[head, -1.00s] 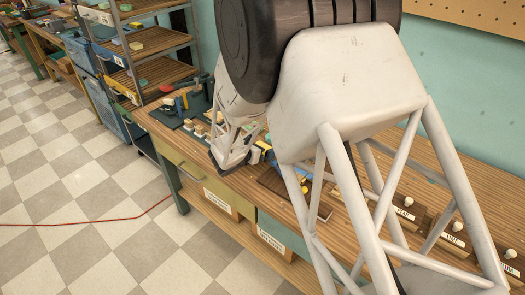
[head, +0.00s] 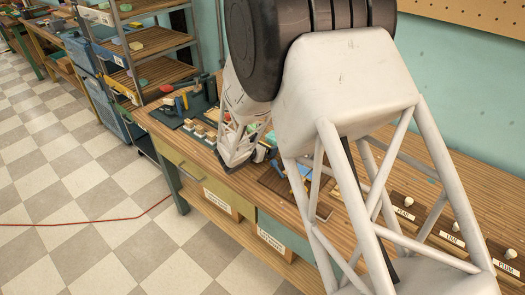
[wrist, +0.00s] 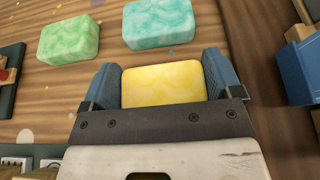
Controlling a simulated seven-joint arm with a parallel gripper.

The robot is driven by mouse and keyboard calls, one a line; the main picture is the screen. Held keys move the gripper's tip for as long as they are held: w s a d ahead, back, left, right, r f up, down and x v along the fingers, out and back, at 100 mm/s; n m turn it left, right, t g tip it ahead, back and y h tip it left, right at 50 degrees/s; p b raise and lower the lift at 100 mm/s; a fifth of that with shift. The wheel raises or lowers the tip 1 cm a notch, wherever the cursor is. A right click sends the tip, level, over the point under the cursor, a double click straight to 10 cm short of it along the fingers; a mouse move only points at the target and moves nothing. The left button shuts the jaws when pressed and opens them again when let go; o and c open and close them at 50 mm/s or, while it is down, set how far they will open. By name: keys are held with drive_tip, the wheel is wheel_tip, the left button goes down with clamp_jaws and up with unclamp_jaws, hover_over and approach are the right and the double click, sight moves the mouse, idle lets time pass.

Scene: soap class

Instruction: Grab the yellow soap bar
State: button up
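The yellow soap bar (wrist: 164,85) lies between the two blue fingers of my gripper (wrist: 162,72) in the wrist view. The fingers flank its left and right sides with little or no visible gap; I cannot tell whether they press on it. Its near edge is hidden by the dark gripper plate. A teal marbled bar (wrist: 158,23) lies just beyond it, and a green marbled bar (wrist: 69,40) lies to the upper left, both on the wooden bench. In the head view my gripper (head: 235,168) is low over the bench; the yellow bar cannot be made out there.
A blue box (wrist: 298,72) stands right of my gripper in the wrist view. In the head view, a dark tool mat (head: 178,118) is at the left of the bench, and several labelled white-knobbed stamps (head: 456,228) stand at the right. Shelves (head: 150,45) rise behind the left end.

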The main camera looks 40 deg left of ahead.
drive_tip(key=c, duration=0.4)
drive_tip(key=shift+r, duration=0.15)
drive_tip(key=shift+c, duration=0.2)
wheel_tip(320, 180, up, 10)
idle(0.4)
idle(0.4)
